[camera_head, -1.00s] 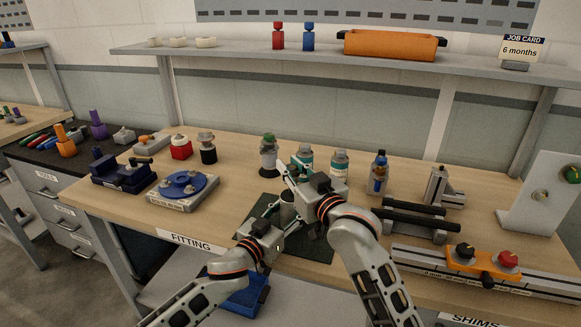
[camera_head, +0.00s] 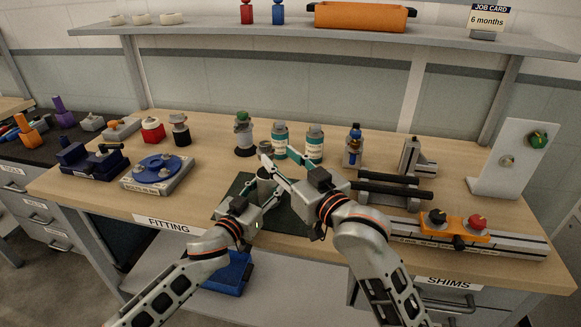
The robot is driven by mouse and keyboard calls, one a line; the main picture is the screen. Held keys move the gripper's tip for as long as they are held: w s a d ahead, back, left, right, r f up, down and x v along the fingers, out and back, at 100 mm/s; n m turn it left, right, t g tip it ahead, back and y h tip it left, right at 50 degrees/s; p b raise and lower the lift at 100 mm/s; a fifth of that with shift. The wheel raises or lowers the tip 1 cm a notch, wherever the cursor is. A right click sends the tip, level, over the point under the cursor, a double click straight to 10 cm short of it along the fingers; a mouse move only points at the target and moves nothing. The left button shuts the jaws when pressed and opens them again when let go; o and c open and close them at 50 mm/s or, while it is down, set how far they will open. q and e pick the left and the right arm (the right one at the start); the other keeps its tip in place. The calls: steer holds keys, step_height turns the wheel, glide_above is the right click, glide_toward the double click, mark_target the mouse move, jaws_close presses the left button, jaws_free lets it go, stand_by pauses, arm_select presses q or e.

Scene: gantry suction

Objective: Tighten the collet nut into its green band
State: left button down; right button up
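A small grey cylinder (camera_head: 264,189) stands upright on the dark green mat at the bench's front middle. I cannot make out a separate collet nut or a green band on it. My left gripper (camera_head: 262,197) is low at the cylinder, with its fingers beside it; whether they press on it is too small to tell. My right gripper (camera_head: 279,157) is just above and behind the cylinder's top, its fingers spread apart and nothing seen between them. The gripper bodies and arms hide part of the mat.
Two teal-banded bottles (camera_head: 315,141) and a green-topped grey holder (camera_head: 243,136) stand close behind the grippers. A rack with black bars (camera_head: 396,190) is right of my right gripper. A blue round fixture (camera_head: 158,167) is at left. Bare wood lies between it and the mat (camera_head: 224,208).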

arm_select(q)
steer(key=shift+f, duration=0.15)
arm_select(e)
steer(key=v, duration=0.3)
steer(key=shift+s+d, duration=0.15)
steer(key=shift+s, duration=0.2)
arm_select(q)
steer(key=c, duration=1.2)
jaws_free()
steer(key=shift+o, duration=0.2)
steer(key=shift+s+a, duration=0.1)
